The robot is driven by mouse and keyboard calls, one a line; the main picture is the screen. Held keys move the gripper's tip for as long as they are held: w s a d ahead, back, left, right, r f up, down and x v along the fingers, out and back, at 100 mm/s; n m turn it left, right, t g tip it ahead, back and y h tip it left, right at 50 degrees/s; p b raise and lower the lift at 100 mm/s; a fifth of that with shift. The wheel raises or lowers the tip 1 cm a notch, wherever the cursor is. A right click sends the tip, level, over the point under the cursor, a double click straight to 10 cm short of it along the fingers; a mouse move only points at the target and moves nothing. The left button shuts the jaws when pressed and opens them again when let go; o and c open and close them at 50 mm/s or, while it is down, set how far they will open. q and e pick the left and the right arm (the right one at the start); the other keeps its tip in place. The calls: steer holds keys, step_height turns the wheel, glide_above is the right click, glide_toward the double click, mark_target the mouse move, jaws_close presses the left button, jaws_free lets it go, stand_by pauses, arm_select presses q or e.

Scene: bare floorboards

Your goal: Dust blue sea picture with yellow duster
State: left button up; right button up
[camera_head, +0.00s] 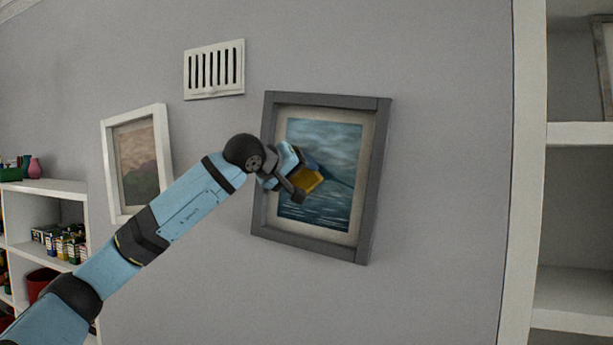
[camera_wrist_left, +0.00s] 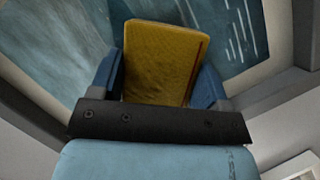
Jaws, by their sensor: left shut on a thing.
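The blue sea picture (camera_head: 338,209) hangs on the grey wall in a dark grey frame with a pale mount. My left gripper (camera_head: 297,181) is in front of its left-middle part. It is shut on the yellow duster (camera_head: 308,180), a flat yellow block. In the left wrist view the yellow duster (camera_wrist_left: 162,62) sits between the two blue fingers of my left gripper (camera_wrist_left: 160,85), with the sea picture (camera_wrist_left: 60,45) behind it. I cannot tell whether the duster touches the picture. My right gripper is not in view.
A white-framed picture (camera_head: 137,160) hangs to the left on the wall. A white vent (camera_head: 214,69) is above. The wall right of the sea picture is clear.

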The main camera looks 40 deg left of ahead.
mark_target(346, 177)
arm_select(q)
steer(key=shift+r, duration=0.3)
steer(key=shift+w+d+r, duration=0.1)
steer(key=shift+d+r, duration=0.05)
steer(key=shift+r, duration=0.45)
steer(key=shift+w+d+f, duration=0.2)
steer(key=shift+w+d, duration=0.25)
steer(key=shift+d, duration=1.05)
steer(key=shift+w+d+f, duration=0.25)
steer(key=shift+w+d, duration=0.25)
steer(key=shift+d, duration=0.95)
steer(key=shift+w+d+f, duration=0.2)
steer(key=shift+w+d, duration=0.25)
steer(key=shift+d, duration=1.05)
steer(key=shift+s, duration=0.1)
steer(key=shift+s+d+f, duration=0.1)
steer(key=shift+s+f, duration=0.05)
steer(key=shift+s, duration=0.4)
steer(key=shift+s+d+b, duration=0.25)
steer(key=shift+s, duration=0.5)
steer(key=shift+s+d+b, duration=0.2)
steer(key=shift+s, duration=0.5)
steer(key=shift+s+d+b, duration=0.25)
steer(key=shift+s, duration=0.5)
steer(key=shift+s+d+b, duration=0.2)
steer(key=shift+s+d, duration=0.05)
steer(key=shift+s, duration=0.5)
steer(key=shift+s+d+b, duration=0.15)
steer(key=shift+s+d, duration=0.05)
steer(key=shift+s, duration=0.5)
